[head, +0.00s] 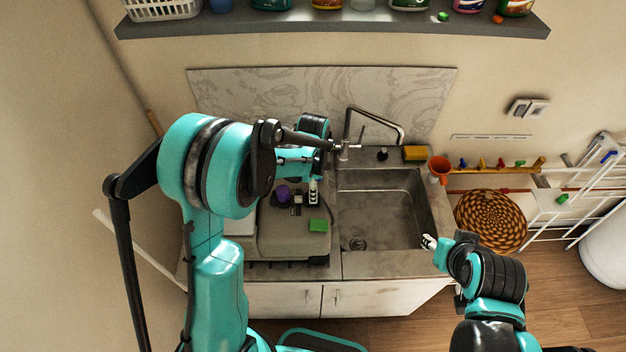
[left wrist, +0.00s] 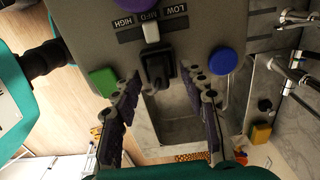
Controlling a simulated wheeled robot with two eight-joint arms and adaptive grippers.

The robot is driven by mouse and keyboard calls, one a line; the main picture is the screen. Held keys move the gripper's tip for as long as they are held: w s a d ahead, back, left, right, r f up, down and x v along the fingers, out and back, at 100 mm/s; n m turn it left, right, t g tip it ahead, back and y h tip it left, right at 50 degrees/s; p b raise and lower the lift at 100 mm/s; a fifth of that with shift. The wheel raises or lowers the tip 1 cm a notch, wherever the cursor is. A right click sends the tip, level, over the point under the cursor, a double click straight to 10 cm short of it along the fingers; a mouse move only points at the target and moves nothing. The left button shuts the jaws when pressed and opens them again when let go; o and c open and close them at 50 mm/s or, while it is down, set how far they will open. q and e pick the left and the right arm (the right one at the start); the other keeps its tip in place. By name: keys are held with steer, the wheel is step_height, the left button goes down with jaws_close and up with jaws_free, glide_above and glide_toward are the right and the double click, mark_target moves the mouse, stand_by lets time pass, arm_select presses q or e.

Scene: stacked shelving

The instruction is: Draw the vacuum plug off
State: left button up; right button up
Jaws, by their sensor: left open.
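The vacuum is a grey box (head: 290,238) on the counter left of the sink. In the left wrist view its grey panel (left wrist: 190,28) carries a LOW/MED/HIGH slider. A black plug-like piece (left wrist: 157,68) stands out at the panel's edge, below the slider. My left gripper (left wrist: 162,88) is open, with one finger on each side of this black piece. I cannot tell whether the fingers touch it. In the head view my left arm hides the left fingertips. My right gripper (head: 430,242) is at the sink's right edge, away from the vacuum; its finger opening is unclear.
The panel also has a green button (left wrist: 103,81), a blue button (left wrist: 222,60) and a purple knob (left wrist: 136,4). The empty sink (head: 385,215) has a tall faucet (head: 372,112) behind it. A shelf (head: 330,22) with bottles hangs above. A white rack (head: 585,190) stands right.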

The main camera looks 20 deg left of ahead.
arm_select(q)
steer(key=shift+s+f, duration=0.1)
steer(key=shift+f, duration=0.65)
jaws_close()
steer(key=shift+r+p, duration=0.3)
steer(key=shift+r, duration=0.4)
steer(key=shift+r+p, duration=0.55)
steer(key=shift+r, duration=0.5)
